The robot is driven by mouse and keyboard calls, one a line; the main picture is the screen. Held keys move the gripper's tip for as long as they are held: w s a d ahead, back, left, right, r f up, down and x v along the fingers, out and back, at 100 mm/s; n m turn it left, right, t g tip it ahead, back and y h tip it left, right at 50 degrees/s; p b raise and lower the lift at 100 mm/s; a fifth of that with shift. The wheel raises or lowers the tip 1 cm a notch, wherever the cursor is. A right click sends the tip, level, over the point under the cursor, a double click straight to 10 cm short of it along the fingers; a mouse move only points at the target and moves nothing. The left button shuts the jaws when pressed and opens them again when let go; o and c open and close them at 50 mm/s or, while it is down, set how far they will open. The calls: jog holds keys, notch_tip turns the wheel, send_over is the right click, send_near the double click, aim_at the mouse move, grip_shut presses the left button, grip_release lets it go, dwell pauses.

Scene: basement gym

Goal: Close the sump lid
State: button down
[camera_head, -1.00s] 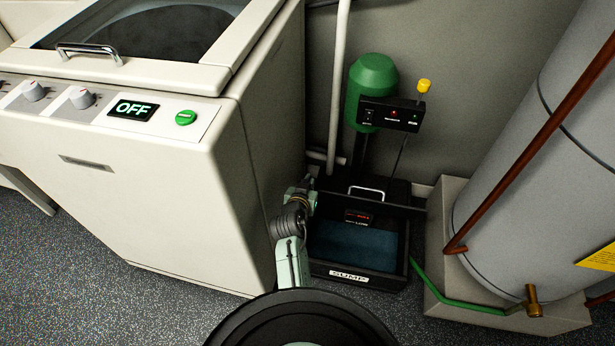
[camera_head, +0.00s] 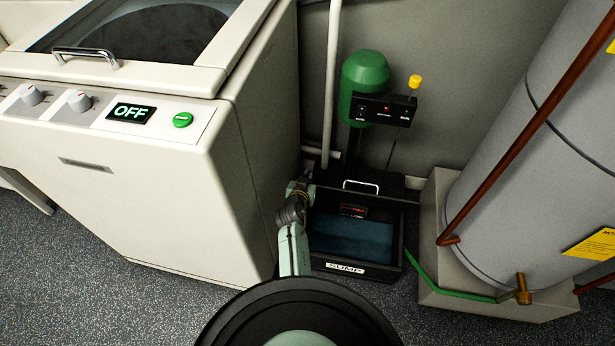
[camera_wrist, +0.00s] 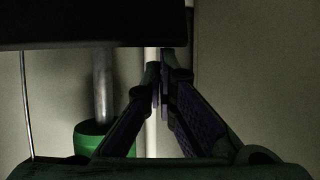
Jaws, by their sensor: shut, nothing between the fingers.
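The sump (camera_head: 345,268) is a black floor box with a "SUMP" label on its front, and blue-tinted water (camera_head: 350,240) shows in its open top. Its black lid (camera_head: 395,201) is raised, seen nearly edge-on as a thin dark line across the box. A silver handle (camera_head: 361,184) shows just behind that line. My gripper (camera_wrist: 161,88) is shut and empty in the wrist view. In the head view its fingers are hidden beyond my wrist, at the lid's left end. A black panel, perhaps the lid, fills the wrist view's top left; contact cannot be told.
A white washer (camera_head: 150,190) stands close on the left. A grey tank (camera_head: 540,170) on a plinth (camera_head: 435,230) stands on the right, with a green pipe (camera_head: 450,288). The green pump (camera_head: 370,80), its control box (camera_head: 385,109) and a white pipe (camera_head: 333,80) are behind.

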jog(key=s+a+f+b, duration=0.2)
jog(key=s+f+b, duration=0.4)
jog(key=s, duration=0.3)
jog(key=shift+a+b, duration=0.3)
jog(key=shift+b, duration=0.5)
jog(key=shift+s, duration=0.1)
